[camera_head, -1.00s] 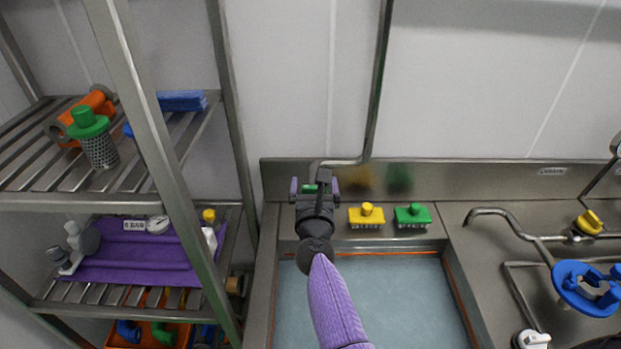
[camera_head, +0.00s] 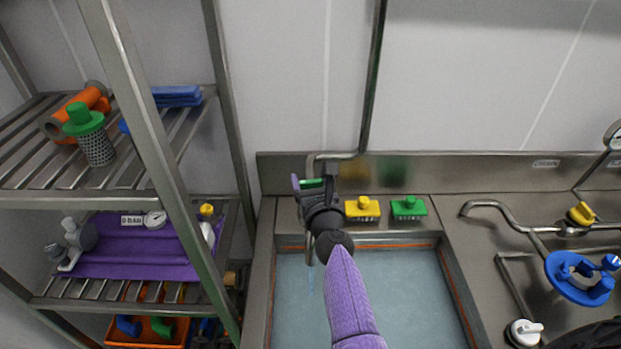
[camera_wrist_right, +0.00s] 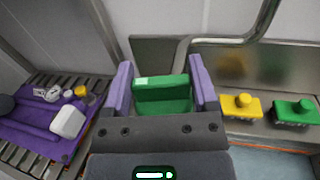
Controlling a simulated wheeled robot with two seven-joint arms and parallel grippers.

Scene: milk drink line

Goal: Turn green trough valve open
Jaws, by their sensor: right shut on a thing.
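The green valve handle (camera_head: 312,184) is on the pipe behind the trough (camera_head: 262,290), at its back left. It shows as a green block in the right wrist view (camera_wrist_right: 163,97). My right gripper (camera_head: 311,181) is shut on this handle, with a purple finger on each side of it in the right wrist view (camera_wrist_right: 160,82). A faint stream runs down from the spout (camera_head: 309,245) into blue-grey water in the trough. The valve body is mostly hidden behind my gripper. My left gripper is not in view.
A yellow brush (camera_head: 362,210) and a green brush (camera_head: 408,208) sit on the ledge right of my gripper. A metal shelf rack (camera_head: 215,100) stands close on the left. A blue handwheel (camera_head: 580,278) and bent pipes are at the right.

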